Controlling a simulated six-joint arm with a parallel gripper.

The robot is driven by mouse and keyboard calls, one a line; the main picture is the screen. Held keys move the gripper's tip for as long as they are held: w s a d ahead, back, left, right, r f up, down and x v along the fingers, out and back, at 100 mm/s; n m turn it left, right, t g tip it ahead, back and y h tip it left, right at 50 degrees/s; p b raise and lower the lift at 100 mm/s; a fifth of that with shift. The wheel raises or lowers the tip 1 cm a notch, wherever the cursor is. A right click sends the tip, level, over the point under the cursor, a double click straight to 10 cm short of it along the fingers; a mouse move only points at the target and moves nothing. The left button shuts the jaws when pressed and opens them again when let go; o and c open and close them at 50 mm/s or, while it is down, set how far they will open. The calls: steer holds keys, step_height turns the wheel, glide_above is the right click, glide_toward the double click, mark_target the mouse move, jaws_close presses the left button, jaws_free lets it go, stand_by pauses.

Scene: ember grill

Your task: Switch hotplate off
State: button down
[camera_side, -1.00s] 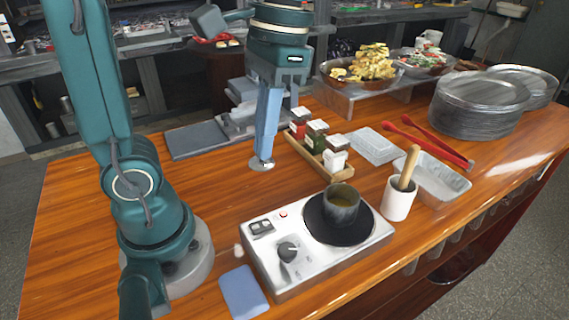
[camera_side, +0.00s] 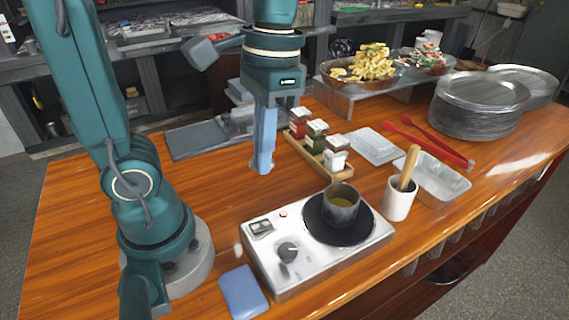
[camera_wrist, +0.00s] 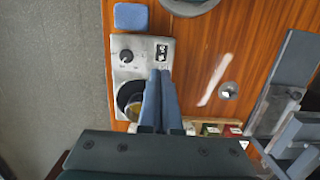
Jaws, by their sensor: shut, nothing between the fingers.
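The hotplate (camera_side: 300,268) is a silver box at the table's front, with a black round plate, a black knob (camera_side: 288,251), a rocker switch (camera_side: 261,228) and a small red light (camera_side: 283,213). A dark pot (camera_side: 341,205) with yellowish liquid stands on the plate. In the wrist view the knob (camera_wrist: 126,56) and the switch (camera_wrist: 162,50) show beyond my fingertips; the fingers partly cover the hotplate's right edge. My gripper (camera_side: 262,168) is shut and empty, pointing down above the table behind the hotplate, apart from it. The switch position is too small to tell.
A blue pad (camera_side: 243,292) lies left of the hotplate. A white crock (camera_side: 398,200) with a wooden handle stands at its right. A wooden rack of spice jars (camera_side: 318,150) is right of my gripper. Trays, red tongs (camera_side: 430,143) and stacked plates (camera_side: 480,105) are farther right.

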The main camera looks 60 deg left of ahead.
mark_target(257, 228)
steer(key=f, duration=0.4)
steer(key=s+f, duration=0.1)
steer(key=f, duration=0.6)
steer(key=shift+s+f, duration=0.25)
steer(key=shift+f, duration=0.05)
